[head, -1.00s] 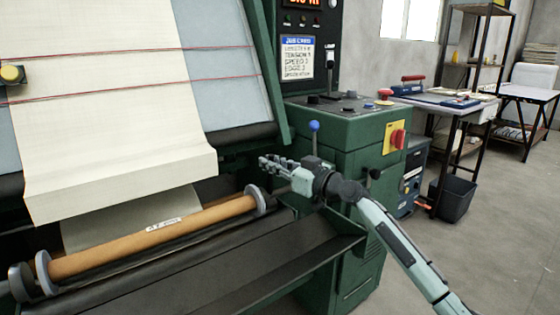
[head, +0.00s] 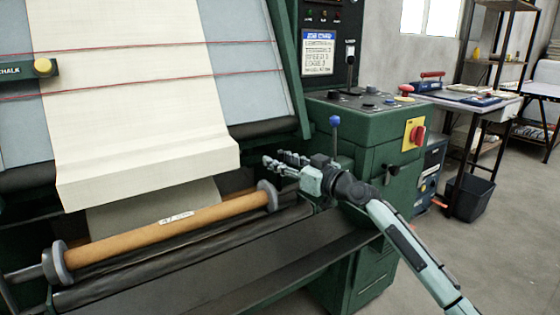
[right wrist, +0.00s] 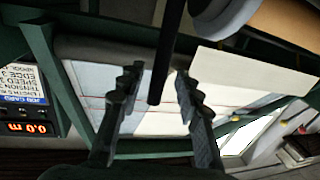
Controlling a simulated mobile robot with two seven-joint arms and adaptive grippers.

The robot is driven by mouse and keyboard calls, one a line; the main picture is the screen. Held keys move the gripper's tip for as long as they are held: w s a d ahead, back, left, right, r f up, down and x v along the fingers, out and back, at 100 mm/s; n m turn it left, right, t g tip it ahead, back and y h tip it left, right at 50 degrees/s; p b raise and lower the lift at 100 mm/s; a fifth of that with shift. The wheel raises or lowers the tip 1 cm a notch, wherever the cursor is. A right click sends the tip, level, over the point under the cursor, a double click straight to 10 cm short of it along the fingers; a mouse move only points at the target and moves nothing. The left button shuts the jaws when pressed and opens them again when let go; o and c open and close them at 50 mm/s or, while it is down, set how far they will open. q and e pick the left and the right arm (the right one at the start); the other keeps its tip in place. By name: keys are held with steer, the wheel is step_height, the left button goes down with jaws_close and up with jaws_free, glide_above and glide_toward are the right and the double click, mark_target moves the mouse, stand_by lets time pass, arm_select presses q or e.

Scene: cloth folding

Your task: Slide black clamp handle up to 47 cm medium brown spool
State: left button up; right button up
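The medium brown spool (head: 150,236) lies across the machine's front with a grey flange at each end. Its white label (head: 176,217) appears to read 47 cm. My right gripper (head: 272,160) is above and just behind its right flange. In the right wrist view a dark rod, apparently the black clamp handle (right wrist: 166,55), runs down from the top between the two spread fingers (right wrist: 158,95). I see gaps on both sides of it. The spool's brown end (right wrist: 285,22) shows at upper right. In the head view I cannot make out this handle behind the gripper. My left gripper is out of view.
Pale cloth (head: 135,110) hangs over the sloped panel above the spool. A green cabinet (head: 375,135) with a blue-knobbed lever (head: 335,122), a black lever (head: 393,169) and a red knob (head: 418,135) stands right of the gripper. Black rails (head: 190,250) run below the spool.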

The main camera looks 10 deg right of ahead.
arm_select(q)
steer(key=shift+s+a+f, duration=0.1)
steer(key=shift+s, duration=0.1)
arm_select(e)
steer(key=v, duration=1.2)
